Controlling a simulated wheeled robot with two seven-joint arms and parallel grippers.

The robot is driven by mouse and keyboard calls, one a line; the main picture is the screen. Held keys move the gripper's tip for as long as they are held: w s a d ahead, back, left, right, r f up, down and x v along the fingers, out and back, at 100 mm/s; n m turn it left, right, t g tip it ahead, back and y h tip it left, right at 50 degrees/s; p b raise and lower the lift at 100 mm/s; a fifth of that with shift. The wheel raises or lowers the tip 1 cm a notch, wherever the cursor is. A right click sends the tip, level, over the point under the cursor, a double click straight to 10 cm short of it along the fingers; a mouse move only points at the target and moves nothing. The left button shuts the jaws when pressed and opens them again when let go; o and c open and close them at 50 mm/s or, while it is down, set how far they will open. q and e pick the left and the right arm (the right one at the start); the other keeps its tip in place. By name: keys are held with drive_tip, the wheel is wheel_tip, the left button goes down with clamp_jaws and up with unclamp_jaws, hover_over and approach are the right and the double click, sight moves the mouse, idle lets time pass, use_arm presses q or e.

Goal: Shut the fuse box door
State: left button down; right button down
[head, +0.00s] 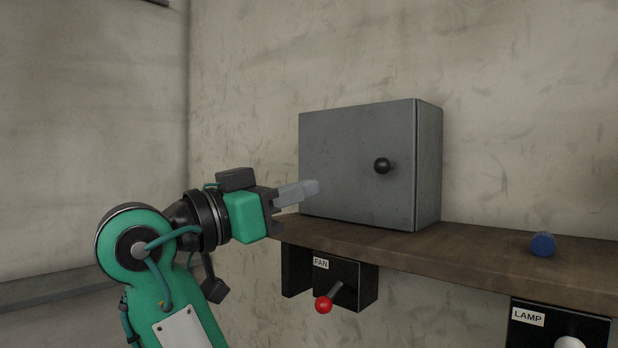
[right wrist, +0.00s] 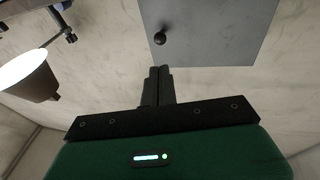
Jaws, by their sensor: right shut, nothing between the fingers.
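The grey fuse box (head: 428,165) stands on a wooden shelf against the wall. Its door (head: 345,150) carries a round black knob (head: 382,166) toward the right. The door looks flush with the box front, with no visible gap. In the right wrist view the grey door panel (right wrist: 220,35) and its knob (right wrist: 160,39) show beyond the fingers. My right gripper (head: 312,188) is shut and empty, its tips in front of the door's lower left part; I cannot tell whether they touch it. It also shows in the right wrist view (right wrist: 160,70). My left gripper is out of view.
Below the shelf (head: 470,250) hang a FAN switch with a red-tipped lever (head: 324,304) and a LAMP switch (head: 560,325) with a white knob. A small blue object (head: 543,244) sits on the shelf at right. A glowing lamp (right wrist: 28,72) shows in the right wrist view.

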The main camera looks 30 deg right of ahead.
drive_tip(key=p, duration=0.5)
approach(376, 169)
drive_tip(key=x, duration=0.4)
drive_tip(key=shift+s+d+r, duration=0.1)
drive_tip(key=shift+d+r, duration=0.2)
drive_tip(key=shift+r, duration=0.15)
drive_tip(key=shift+p+x, duration=0.75)
drive_tip(key=shift+x, duration=0.2)
drive_tip(key=shift+d+f, duration=0.2)
drive_tip(key=shift+d+f+t+b, duration=0.2)
drive_tip(key=shift+d+t+b, duration=0.15)
drive_tip(key=shift+b, duration=0.35)
drive_tip(key=shift+r+p, duration=0.25)
drive_tip(key=shift+p, duration=0.05)
drive_tip(key=shift+f, duration=0.15)
